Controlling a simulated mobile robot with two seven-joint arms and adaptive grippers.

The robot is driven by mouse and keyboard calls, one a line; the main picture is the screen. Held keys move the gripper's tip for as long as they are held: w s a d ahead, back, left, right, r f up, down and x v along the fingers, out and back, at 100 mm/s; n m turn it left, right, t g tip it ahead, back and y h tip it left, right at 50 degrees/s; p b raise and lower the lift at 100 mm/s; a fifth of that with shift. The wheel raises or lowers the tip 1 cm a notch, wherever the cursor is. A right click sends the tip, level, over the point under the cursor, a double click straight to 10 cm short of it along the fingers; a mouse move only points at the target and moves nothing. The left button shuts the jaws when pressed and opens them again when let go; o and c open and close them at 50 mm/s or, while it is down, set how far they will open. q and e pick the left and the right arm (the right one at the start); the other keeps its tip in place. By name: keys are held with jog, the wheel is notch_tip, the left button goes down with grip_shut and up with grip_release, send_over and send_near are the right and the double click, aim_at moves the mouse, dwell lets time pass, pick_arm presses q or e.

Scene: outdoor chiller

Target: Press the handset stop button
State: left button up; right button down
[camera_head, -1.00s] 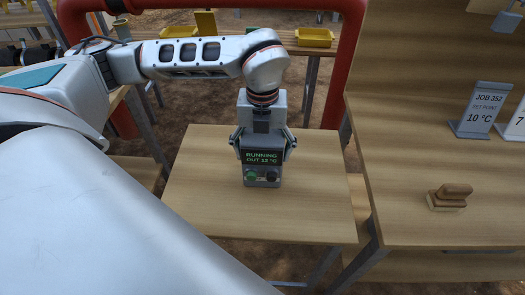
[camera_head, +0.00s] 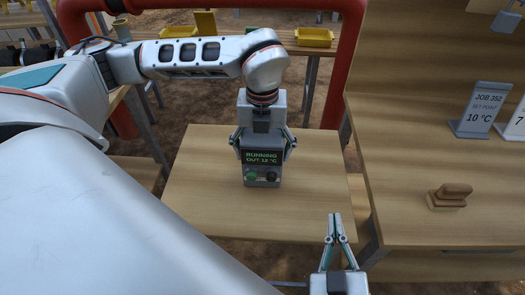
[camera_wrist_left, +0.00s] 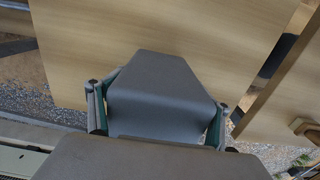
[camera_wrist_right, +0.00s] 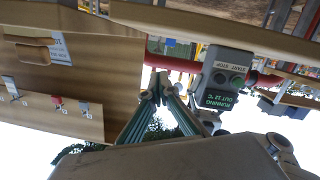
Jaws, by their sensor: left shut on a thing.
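The handset (camera_head: 263,183) is a grey box with a dark screen (camera_head: 262,158) reading RUNNING, OUT 12 °C. Below the screen are a green button (camera_head: 252,176) on the left and the dark stop button (camera_head: 272,176) on the right. My left gripper (camera_head: 263,143) is shut on the handset from above, a finger on each side. In the left wrist view the handset's grey back (camera_wrist_left: 155,85) fills the jaws. My right gripper (camera_head: 335,216) is empty, fingertips together, right of and nearer than the handset. The right wrist view shows the handset (camera_wrist_right: 228,62) upside down beyond the fingertips.
A small wooden table (camera_head: 205,195) lies under the handset, its front clear. A wooden bench (camera_head: 410,175) on the right carries a brush (camera_head: 450,197) and a JOB 352 sign (camera_head: 484,112). A red pipe frame (camera_head: 347,70) stands behind.

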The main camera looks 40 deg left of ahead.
aim_at(274, 179)
jog(key=s+a+g+y, duration=0.1)
jog(key=s+a+y, duration=0.1)
jog(key=a, duration=0.1)
jog(key=s+a+g+y, duration=0.1)
jog(key=s+a+y, duration=0.1)
jog(key=a, duration=0.2)
jog(key=s+a+g+y, duration=0.1)
jog(key=s+a+y, duration=0.1)
jog(key=a, duration=0.2)
jog(key=shift+s+a, duration=0.15)
jog(key=shift+s, duration=0.2)
jog(key=shift+w+a+r, duration=0.1)
jog(key=shift+w+a, duration=0.45)
jog(key=shift+w, duration=0.35)
jog(key=shift+w+a+f, duration=0.1)
jog(key=shift+w+a, duration=0.5)
jog(key=shift+w, duration=0.25)
jog(key=shift+w+a+r, duration=0.1)
jog(key=shift+w+a, duration=0.45)
jog(key=shift+w, duration=0.35)
jog(key=shift+w+a, duration=0.3)
jog(key=shift+w, duration=0.2)
